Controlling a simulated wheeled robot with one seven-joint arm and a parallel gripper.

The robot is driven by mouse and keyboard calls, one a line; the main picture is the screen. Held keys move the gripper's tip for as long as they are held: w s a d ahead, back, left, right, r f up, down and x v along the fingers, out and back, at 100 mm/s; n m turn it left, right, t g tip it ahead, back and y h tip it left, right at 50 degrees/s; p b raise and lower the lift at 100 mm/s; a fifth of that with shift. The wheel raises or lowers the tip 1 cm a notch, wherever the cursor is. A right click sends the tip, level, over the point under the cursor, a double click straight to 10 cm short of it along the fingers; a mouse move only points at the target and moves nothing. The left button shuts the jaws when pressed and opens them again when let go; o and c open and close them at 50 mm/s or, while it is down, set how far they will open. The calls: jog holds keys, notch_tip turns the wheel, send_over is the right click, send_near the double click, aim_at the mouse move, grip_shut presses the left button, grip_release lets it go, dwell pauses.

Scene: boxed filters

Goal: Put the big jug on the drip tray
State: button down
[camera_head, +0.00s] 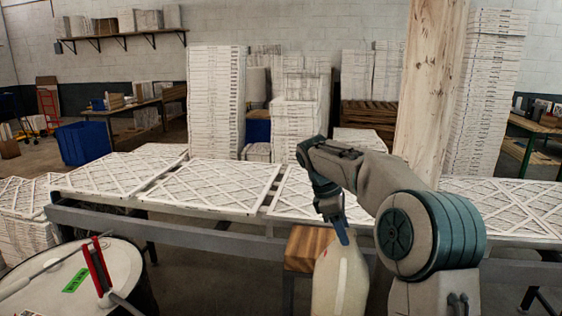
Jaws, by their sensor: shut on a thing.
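A big cream jug (340,282) is at the lower middle of the head view, and its lower part is cut off by the frame edge. My gripper (342,236) points down at the jug's top, with its blue fingers shut on it. The exact grip is small and partly hidden. The jug looks roughly upright. What its base rests on, if anything, is out of view. I cannot make out a drip tray in this view.
A small wooden-topped stand (308,245) is just left of and behind the jug. A long metal-framed table (225,235) carrying flat filters runs behind it. A pale drum (75,285) with a red-handled item is at lower left. A wooden post (432,90) rises behind my arm.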

jog(key=s+f+m+g+y+b, duration=0.1)
jog(key=f+m, duration=0.2)
jog(key=f, duration=0.4)
jog(key=f+m+g, duration=0.1)
jog(key=f+m, duration=0.3)
jog(key=f, duration=0.2)
jog(key=s+f+m+g+y+b, duration=0.1)
jog(key=f+m, duration=0.2)
jog(key=f, duration=0.4)
jog(key=shift+s+d+f+m+y+b, duration=0.2)
jog(key=shift+s+f+m+y+b, duration=0.1)
jog(key=shift+f, duration=0.05)
jog(key=s+f+m, duration=0.1)
jog(key=f, duration=0.1)
jog(key=s+f+m+y, duration=0.1)
jog(key=f+m, duration=0.1)
jog(key=f, duration=0.1)
jog(key=s+f+m+b, duration=0.1)
jog(key=f, duration=0.1)
jog(key=shift+a+f+m+y, duration=0.25)
jog(key=shift+f+m+y, duration=0.05)
jog(key=shift+y, duration=0.1)
jog(key=s+f, duration=0.4)
jog(key=f, duration=0.1)
jog(key=shift+s+f, duration=0.25)
jog(key=shift+f, duration=0.1)
jog(key=shift+a, duration=0.1)
